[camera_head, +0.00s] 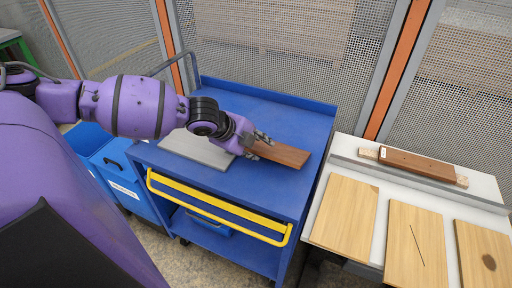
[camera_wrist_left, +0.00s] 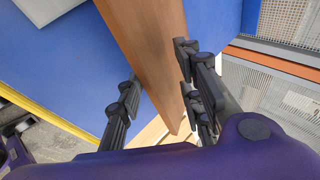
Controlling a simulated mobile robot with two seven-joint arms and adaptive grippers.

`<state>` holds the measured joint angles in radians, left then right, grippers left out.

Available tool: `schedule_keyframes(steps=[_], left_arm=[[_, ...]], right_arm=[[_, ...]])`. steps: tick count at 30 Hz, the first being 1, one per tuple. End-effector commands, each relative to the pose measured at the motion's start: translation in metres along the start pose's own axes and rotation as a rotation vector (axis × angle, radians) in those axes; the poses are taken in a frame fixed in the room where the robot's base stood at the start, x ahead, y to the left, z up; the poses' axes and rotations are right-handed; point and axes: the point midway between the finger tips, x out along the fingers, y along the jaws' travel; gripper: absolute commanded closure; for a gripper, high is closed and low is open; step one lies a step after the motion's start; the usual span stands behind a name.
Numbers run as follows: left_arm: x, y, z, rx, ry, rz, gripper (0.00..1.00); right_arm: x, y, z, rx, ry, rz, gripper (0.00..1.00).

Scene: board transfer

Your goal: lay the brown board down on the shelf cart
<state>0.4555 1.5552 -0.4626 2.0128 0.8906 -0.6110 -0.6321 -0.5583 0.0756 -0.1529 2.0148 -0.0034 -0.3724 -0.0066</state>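The brown board (camera_head: 283,153) lies flat, or nearly so, at the blue shelf cart's (camera_head: 295,114) top, toward its right side. In the left wrist view the brown board (camera_wrist_left: 148,40) runs between the fingers of my left gripper. My left gripper (camera_head: 258,143) is low at the board's left end, and it shows close up in the wrist view (camera_wrist_left: 157,62). Its fingers are spread to either side of the board, with a narrow blue gap at the left finger; the right fingertips overlap the board's edge. The board's near end is partly hidden by the gripper. My right gripper is not seen.
A grey board (camera_head: 196,150) lies on the cart left of the brown one. The cart has a yellow handle (camera_head: 215,208). A white table (camera_head: 352,160) at the right holds several light wooden boards (camera_head: 345,212) and a brown block (camera_head: 415,164). Blue bins (camera_head: 118,172) stand left.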

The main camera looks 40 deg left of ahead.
Motion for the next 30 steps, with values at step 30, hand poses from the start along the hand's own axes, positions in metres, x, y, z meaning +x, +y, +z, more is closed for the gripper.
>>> schedule_keyframes(steps=[30], left_arm=[[-0.032,0.012,0.002,0.001,-0.035,0.148,0.67]], right_arm=[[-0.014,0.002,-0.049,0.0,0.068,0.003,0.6]])
